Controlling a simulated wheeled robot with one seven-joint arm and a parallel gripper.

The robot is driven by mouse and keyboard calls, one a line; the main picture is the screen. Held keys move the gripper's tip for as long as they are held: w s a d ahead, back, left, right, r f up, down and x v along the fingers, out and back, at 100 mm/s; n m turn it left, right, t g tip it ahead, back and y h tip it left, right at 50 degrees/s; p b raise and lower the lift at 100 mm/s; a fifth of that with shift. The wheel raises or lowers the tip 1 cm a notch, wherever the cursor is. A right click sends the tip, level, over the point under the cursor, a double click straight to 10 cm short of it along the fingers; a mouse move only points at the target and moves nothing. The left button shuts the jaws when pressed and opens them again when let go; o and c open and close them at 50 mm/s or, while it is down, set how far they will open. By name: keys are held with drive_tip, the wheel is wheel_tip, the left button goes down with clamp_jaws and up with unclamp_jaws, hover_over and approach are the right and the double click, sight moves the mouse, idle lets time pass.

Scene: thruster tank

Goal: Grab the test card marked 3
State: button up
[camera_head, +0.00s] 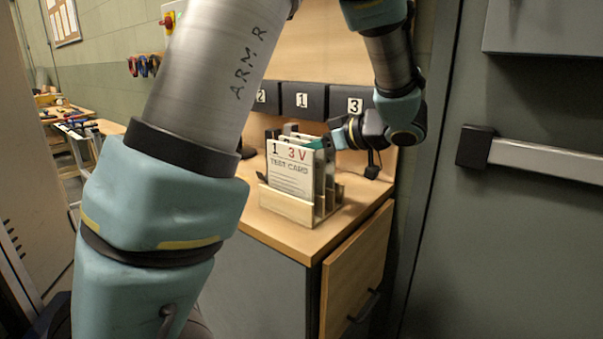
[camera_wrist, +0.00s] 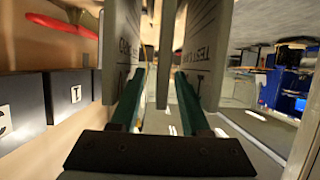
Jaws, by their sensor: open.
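A wooden rack (camera_head: 287,204) on the cabinet top holds several upright test cards. The front card (camera_head: 291,170) reads "1", a red "3 V" and "TEST CARD". The faces of the cards behind it are hidden, so I cannot tell which one has 3 as its own number. My gripper (camera_head: 314,143) reaches in from the right at the cards' upper edges. In the wrist view its two green fingers (camera_wrist: 159,90) are apart. One card (camera_wrist: 122,45) is by the left finger, another (camera_wrist: 207,50) with upside-down lettering by the right, and a narrow edge (camera_wrist: 167,50) shows between them.
Dark boxes labelled 2 (camera_head: 266,98), 1 (camera_head: 302,100) and 3 (camera_head: 354,104) line the wall behind the rack. A grey door with a push bar (camera_head: 545,160) is at right. My upper arm covers much of the left.

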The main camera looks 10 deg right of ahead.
drive_tip(key=shift+c, duration=0.3)
clamp_jaws()
idle(1.1)
